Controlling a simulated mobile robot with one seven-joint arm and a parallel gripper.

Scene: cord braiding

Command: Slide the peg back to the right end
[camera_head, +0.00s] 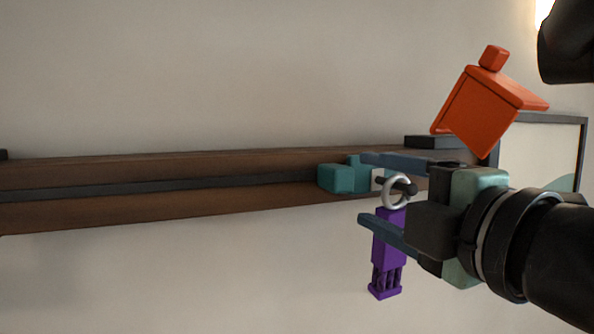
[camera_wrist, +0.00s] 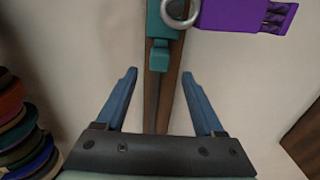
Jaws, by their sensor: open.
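A teal sliding peg (camera_head: 343,178) sits on the dark groove of a long brown wooden rail (camera_head: 130,171) on the wall, toward the rail's right part in the head view. A metal ring (camera_head: 397,192) hangs on a dark pin by the peg, with a purple tag (camera_head: 387,245) below it. My gripper (camera_head: 364,189) is open and empty, close to the peg. In the wrist view, the peg's teal tab (camera_wrist: 159,55) lies just beyond and between the spread fingertips (camera_wrist: 159,74), apart from both. My gripper hides part of the rail's right end.
An orange house-shaped object (camera_head: 484,105) is above my gripper. A dark block (camera_head: 430,142) is at the rail's upper right edge, beside a framed panel (camera_head: 540,150). The wrist view shows stacked coloured discs (camera_wrist: 20,130) at left and a brown object (camera_wrist: 305,143) at right.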

